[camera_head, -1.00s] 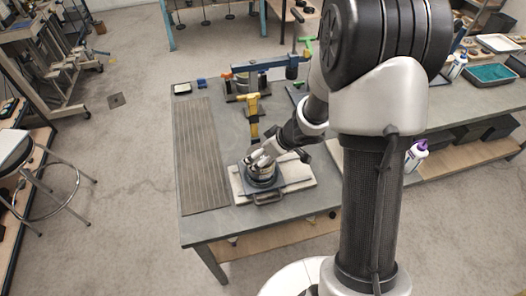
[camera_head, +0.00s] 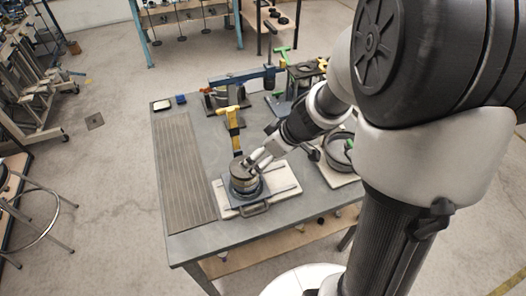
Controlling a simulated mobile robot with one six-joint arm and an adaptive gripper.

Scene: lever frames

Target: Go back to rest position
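My gripper (camera_head: 258,161) is at the top of a round dark metal piece (camera_head: 243,183) on the table. The fingers are small here, and I cannot tell whether they are open, shut or touching it. The round piece sits on a dark square plate on a pale board (camera_head: 285,187) with a handle at its front edge. A yellow lever (camera_head: 232,122) stands upright just behind it. My arm reaches in from the right and hides part of the table's right side.
The grey table (camera_head: 196,241) carries a ribbed mat (camera_head: 184,168) on the left. A blue lever fixture (camera_head: 243,78) stands at the back. A round pan (camera_head: 339,150) is at the right under my arm. A stool (camera_head: 38,229) stands at the left. The floor between is clear.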

